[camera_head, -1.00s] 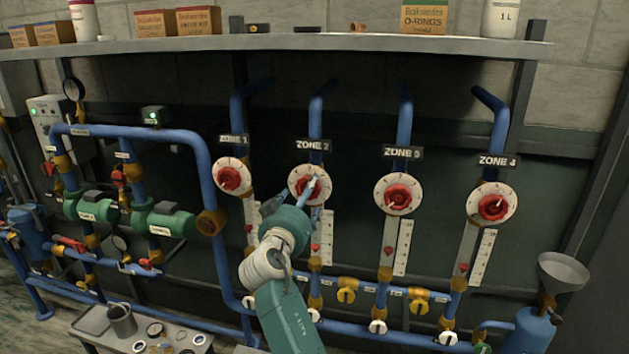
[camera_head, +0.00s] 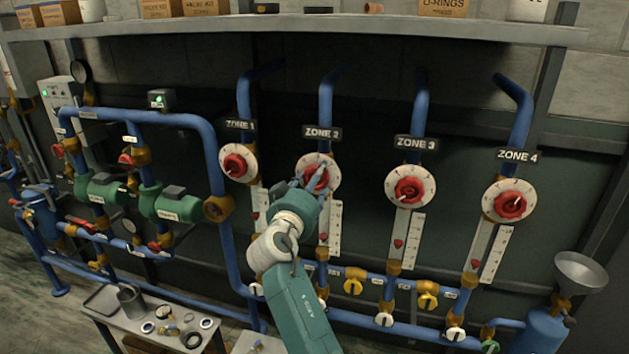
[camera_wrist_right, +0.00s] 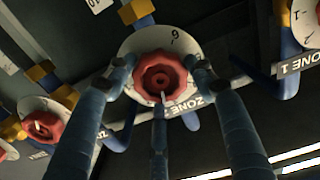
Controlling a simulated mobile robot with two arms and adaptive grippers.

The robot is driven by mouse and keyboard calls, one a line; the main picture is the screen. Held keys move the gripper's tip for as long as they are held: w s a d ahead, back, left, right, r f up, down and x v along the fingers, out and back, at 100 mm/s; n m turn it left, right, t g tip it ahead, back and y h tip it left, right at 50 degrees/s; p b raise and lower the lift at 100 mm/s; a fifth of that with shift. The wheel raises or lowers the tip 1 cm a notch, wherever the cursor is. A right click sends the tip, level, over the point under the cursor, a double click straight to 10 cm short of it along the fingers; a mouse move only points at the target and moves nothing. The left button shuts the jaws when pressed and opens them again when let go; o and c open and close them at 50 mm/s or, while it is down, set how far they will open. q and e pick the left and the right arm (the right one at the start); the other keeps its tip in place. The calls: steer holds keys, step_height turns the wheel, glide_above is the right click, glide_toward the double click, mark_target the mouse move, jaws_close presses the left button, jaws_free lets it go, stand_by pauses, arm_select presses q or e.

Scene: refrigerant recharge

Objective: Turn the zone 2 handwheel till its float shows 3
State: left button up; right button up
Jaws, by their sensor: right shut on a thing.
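The zone 2 handwheel (camera_head: 318,180) is a red knob on a white numbered dial under the ZONE 2 label (camera_head: 322,133). My right gripper (camera_head: 312,176) is shut on it, its fingers around the knob. In the right wrist view, the fingers of the gripper (camera_wrist_right: 161,76) surround the red handwheel (camera_wrist_right: 172,64), and a 6 shows on its dial. The zone 2 float (camera_head: 323,238) is a small red marker beside a white scale (camera_head: 334,225) below the wheel. The scale's figures are too small to read. My left gripper is not in view.
Handwheels for zone 1 (camera_head: 237,163), zone 3 (camera_head: 408,190) and zone 4 (camera_head: 508,203) stand on either side. Yellow valves (camera_head: 353,286) sit on the pipes below. A small table (camera_head: 122,325) with a mug and parts is at lower left.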

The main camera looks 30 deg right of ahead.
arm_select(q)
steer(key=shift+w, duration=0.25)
arm_select(e)
steer(key=shift+r+n, duration=0.15)
steer(key=shift+n, duration=0.25)
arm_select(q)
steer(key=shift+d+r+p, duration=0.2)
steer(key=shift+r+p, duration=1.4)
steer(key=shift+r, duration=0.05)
arm_select(e)
steer(key=shift+w+r+n, duration=0.1)
steer(key=shift+r+n, duration=0.05)
steer(key=shift+n, duration=3.05)
steer(key=shift+r+n, duration=0.15)
steer(key=shift+n, duration=3.05)
steer(key=o, duration=1.1)
steer(key=shift+f, duration=0.1)
steer(key=shift+o, duration=0.2)
steer(key=v, duration=0.7)
steer(key=shift+f, duration=0.25)
